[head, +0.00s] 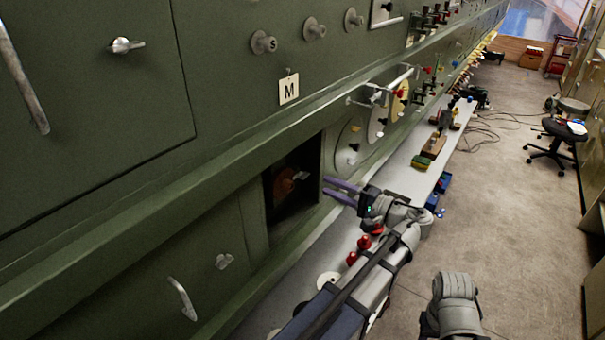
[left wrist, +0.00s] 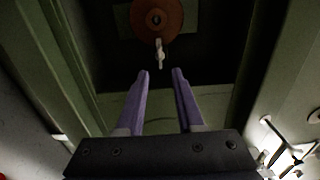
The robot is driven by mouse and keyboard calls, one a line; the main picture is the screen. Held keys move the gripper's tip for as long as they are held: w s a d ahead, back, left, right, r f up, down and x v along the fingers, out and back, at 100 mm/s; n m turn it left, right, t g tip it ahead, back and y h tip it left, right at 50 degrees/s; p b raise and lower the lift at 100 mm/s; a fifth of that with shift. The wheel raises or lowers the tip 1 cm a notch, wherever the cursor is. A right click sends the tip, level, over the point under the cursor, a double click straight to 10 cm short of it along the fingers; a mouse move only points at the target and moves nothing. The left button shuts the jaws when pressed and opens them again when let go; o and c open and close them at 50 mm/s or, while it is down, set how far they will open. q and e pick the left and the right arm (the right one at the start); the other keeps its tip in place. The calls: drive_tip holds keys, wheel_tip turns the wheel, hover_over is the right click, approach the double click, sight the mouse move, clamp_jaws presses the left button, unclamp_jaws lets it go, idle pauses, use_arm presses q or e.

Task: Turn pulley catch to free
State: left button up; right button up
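The pulley (head: 284,183) is an orange-brown disc inside a dark square recess in the green wall panel. A small pale metal catch (head: 301,176) sticks out beside it. In the left wrist view the pulley (left wrist: 150,20) is at the top, with the catch (left wrist: 159,54) hanging just below its centre. My left gripper (head: 326,187) has purple fingers pointing into the recess mouth from the right. In the left wrist view its fingertips (left wrist: 161,72) are apart with nothing between them, and the catch lies just beyond the gap. My right gripper's fingers do not show.
The recess frame (head: 322,165) edges the opening close to my left fingers. A light shelf (head: 408,172) runs along the wall below, with red knobs (head: 358,250) and small parts. A lever (head: 183,298) is at lower left. The floor at right is clear near me; a stool (head: 565,132) stands farther off.

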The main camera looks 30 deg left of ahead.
sight(302, 176)
use_arm(q)
drive_tip(key=a, duration=0.7)
drive_tip(key=shift+w+a, duration=0.3)
clamp_jaws()
idle(0.4)
